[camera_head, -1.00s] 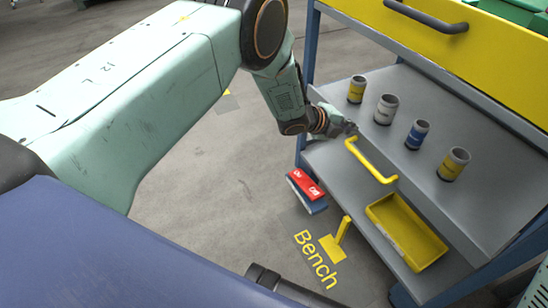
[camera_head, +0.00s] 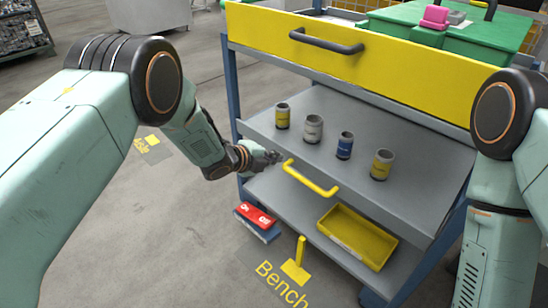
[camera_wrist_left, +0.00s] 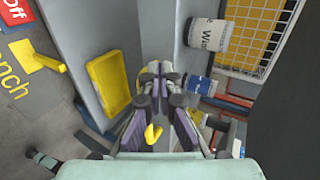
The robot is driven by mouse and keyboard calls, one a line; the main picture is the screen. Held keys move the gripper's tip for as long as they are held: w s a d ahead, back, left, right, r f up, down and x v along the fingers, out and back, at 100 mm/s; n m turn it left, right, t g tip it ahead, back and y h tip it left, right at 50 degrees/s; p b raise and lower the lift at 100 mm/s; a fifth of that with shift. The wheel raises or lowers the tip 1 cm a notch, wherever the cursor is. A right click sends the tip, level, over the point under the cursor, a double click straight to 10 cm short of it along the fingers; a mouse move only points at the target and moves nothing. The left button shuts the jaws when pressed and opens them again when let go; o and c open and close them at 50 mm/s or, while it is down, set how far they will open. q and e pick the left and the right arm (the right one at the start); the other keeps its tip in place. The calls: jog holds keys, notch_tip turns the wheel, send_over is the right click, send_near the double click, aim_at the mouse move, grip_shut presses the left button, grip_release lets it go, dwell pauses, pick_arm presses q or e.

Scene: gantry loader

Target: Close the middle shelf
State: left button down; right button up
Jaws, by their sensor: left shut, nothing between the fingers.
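The middle shelf (camera_head: 262,124) is a grey tray on the cart, and its front edge appears to stand out past the blue post. It carries several cans and has a yellow bar handle (camera_head: 312,181) on its front; part of the handle also shows in the left wrist view (camera_wrist_left: 152,134). My left gripper (camera_head: 274,157) is shut and empty at the shelf's front, just beside the handle's left end. I cannot tell whether it touches the shelf. In the left wrist view its fingers (camera_wrist_left: 160,75) are together. My right arm shows at the right edge; its gripper is out of view.
Above is a yellow drawer front (camera_head: 395,68) with a dark handle. Below, a yellow bin (camera_head: 357,236) stands on the lower shelf. A red-topped box (camera_head: 257,217) sits by the cart's lower left.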

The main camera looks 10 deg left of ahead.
pick_arm(q)
jog(key=p+v, duration=0.4)
jog(key=v, duration=0.6)
jog(key=shift+s, duration=0.15)
jog(key=shift+a, duration=0.15)
jog(key=s+a+f+n+g+y+p, duration=0.1)
jog(key=s+a+f+n+y, duration=0.2)
jog(key=s+n, duration=0.55)
jog(key=s+a+f+n+g+y+p, duration=0.1)
jog(key=s+a+f+n+g, duration=0.15)
jog(key=s+f+n, duration=0.55)
jog(key=s+a+r+n+g+y+p, duration=0.1)
jog(key=s+a+n+g, duration=0.1)
jog(key=s, duration=1.1)
jog(key=s+a+r+n+g+y+p, duration=0.2)
jog(key=s+n+g, duration=0.2)
jog(key=s, duration=0.9)
jog(key=n, duration=0.3)
jog(key=shift+s+a+r, duration=0.3)
jog(key=shift+s+a, duration=0.05)
jog(key=shift+s, duration=0.05)
